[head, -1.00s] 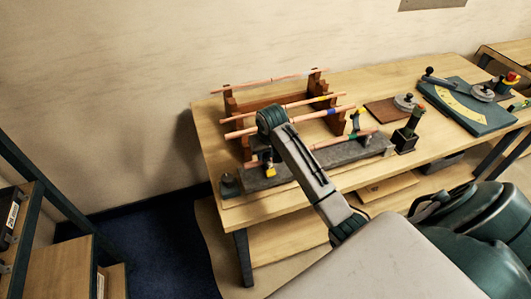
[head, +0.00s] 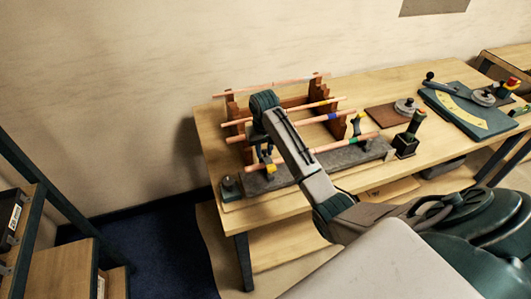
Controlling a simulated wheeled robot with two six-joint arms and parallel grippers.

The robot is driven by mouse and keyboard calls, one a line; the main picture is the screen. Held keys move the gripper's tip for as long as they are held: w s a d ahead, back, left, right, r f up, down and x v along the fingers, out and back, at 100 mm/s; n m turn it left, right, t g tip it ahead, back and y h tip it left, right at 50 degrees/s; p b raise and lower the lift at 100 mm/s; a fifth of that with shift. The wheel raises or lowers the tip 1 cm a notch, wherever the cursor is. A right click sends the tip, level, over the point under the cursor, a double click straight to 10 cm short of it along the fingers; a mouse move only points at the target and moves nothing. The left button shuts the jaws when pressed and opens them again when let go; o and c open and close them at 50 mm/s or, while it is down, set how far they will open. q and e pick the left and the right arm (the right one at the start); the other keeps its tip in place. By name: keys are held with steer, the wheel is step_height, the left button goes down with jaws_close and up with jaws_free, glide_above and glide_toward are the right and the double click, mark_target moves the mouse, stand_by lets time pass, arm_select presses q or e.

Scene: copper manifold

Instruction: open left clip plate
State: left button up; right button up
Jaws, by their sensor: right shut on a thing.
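The left clip plate (head: 270,168) shows as a small dark and yellow part at the left of the grey fixture block (head: 345,157). A copper tube (head: 347,140) with a green band runs along this block, partly hidden by my forearm. My right gripper (head: 264,150) reaches down from above at the left clip and is shut on its plate. My wrist hides much of the contact, so the plate's exact angle is unclear. The right clip plate (head: 356,123) stands upright at the block's right part. My left gripper is out of view.
A brown rack (head: 337,124) behind the block holds several copper tubes. A dark holder (head: 405,145) stands at the right of the block. A small weight-like piece (head: 230,185) sits at the table's left corner. A green dial board (head: 465,112) lies farther right.

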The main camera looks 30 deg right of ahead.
steer(key=shift+w, duration=0.3)
steer(key=shift+w+d+f+g, duration=0.1)
steer(key=shift+w+g, duration=0.25)
steer(key=shift+g, duration=0.1)
steer(key=shift+w+d+f+g, duration=0.1)
steer(key=shift+w+g, duration=0.2)
steer(key=shift+g, duration=0.15)
steer(key=shift+w, duration=0.1)
